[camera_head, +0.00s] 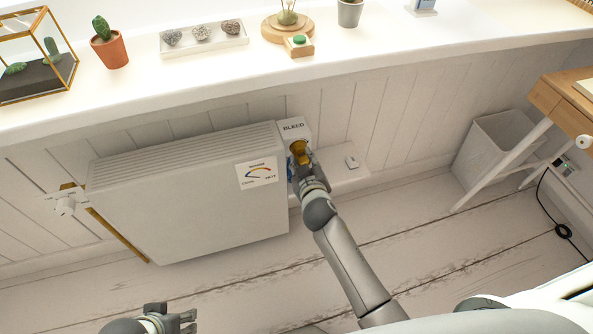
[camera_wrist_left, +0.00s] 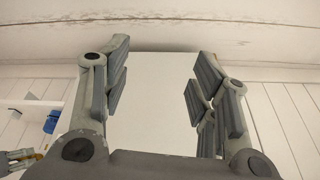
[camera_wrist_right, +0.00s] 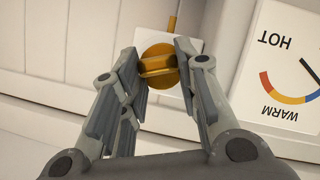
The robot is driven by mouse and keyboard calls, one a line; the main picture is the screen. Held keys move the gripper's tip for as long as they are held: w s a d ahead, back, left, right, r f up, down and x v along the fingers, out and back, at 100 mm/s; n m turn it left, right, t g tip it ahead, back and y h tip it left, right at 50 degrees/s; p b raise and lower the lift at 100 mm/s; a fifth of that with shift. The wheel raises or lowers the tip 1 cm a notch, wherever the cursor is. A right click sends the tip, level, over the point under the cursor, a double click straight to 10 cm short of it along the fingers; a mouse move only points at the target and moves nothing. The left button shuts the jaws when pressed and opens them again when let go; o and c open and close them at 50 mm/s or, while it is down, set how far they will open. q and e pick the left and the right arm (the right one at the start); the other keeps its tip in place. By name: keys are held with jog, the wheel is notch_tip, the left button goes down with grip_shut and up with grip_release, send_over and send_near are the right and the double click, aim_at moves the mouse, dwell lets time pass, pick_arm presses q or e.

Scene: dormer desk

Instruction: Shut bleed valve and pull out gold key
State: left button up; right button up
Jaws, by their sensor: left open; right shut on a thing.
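The gold key (camera_head: 298,147) is at the right end of the white radiator (camera_head: 190,200), just under the BLEED label (camera_head: 294,128). In the right wrist view the gold key (camera_wrist_right: 158,64) shows a round disc with a raised bar across it. My right gripper (camera_head: 301,160) is shut on the gold key, its fingertips (camera_wrist_right: 160,70) on either side of the bar. The bleed valve behind the key is hidden. My left gripper (camera_head: 170,318) is open and empty, low in front of the radiator; its spread fingers (camera_wrist_left: 158,85) show in the left wrist view.
A COLD-to-HOT dial card (camera_head: 257,173) is on the radiator's front. A white ledge (camera_head: 340,170) with a small grey item (camera_head: 352,162) is right of the key. A shelf (camera_head: 220,75) with plants overhangs the radiator. A bin (camera_head: 490,150) stands at right.

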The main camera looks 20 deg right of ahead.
jog(key=shift+p, duration=0.4)
jog(key=shift+d+m+y+p, duration=0.1)
jog(key=shift+m+y+p, duration=0.25)
jog(key=shift+m, duration=0.15)
jog(key=shift+p, duration=0.4)
jog(key=shift+m+y+p, duration=0.25)
jog(key=shift+m+p, duration=0.05)
jog(key=shift+m, duration=0.1)
pick_arm(q)
notch_tip(320, 180, down, 12)
jog(key=shift+s+d+f+g, duration=0.2)
jog(key=shift+s+g, duration=0.1)
jog(key=shift+g, duration=0.1)
jog(key=shift+w+r+p, duration=0.15)
jog(key=shift+p, duration=0.15)
